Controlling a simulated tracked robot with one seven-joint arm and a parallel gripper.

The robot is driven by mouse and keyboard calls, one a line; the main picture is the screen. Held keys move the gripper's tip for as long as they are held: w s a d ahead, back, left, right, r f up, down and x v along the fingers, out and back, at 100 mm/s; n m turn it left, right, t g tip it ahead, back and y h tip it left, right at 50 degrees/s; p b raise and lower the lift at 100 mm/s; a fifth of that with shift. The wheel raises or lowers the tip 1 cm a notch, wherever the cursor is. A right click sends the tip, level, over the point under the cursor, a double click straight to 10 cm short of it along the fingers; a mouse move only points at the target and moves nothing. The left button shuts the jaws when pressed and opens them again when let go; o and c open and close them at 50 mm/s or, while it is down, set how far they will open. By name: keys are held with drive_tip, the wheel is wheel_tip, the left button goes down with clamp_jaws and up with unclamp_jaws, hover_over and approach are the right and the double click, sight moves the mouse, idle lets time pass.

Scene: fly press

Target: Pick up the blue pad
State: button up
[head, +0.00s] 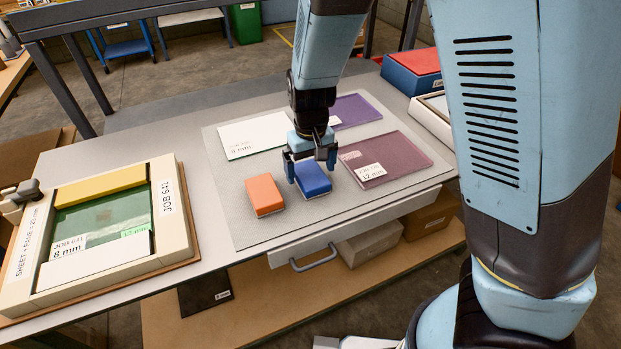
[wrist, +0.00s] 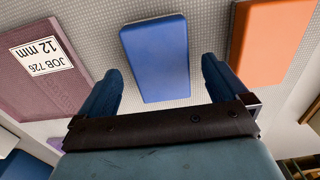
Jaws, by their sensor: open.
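The blue pad (head: 313,179) lies flat on the grey mat, to the right of the orange pad (head: 264,195) in the head view. My gripper (head: 311,172) is over the blue pad, pointing down, with its fingers apart. In the wrist view the blue pad (wrist: 155,58) sits ahead of and between the open fingertips (wrist: 158,82), with clear space on both sides. The orange pad (wrist: 272,40) is beyond the right finger there. Nothing is held. The head view does not show clearly how high the fingertips are above the mat.
A purple-red sheet (head: 385,157) marked 12 mm lies right of the blue pad. A white sheet (head: 254,135) and a violet sheet (head: 352,109) lie behind. A framed tray (head: 178,225) marked JOB 641 stands at left. The mat's front (head: 290,228) is bare.

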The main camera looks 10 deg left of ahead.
drive_tip(key=shift+f, duration=1.25)
drive_tip(key=c, duration=1.2)
drive_tip(key=shift+r, duration=0.1)
drive_tip(key=shift+a+r, duration=0.1)
drive_tip(key=shift+r, duration=0.15)
wheel_tip(320, 180, up, 2)
drive_tip(key=shift+r, duration=0.1)
drive_tip(key=s+d+r, duration=0.7)
drive_tip(key=s+r, duration=0.3)
drive_tip(key=s, duration=0.2)
drive_tip(key=shift+d, duration=0.25)
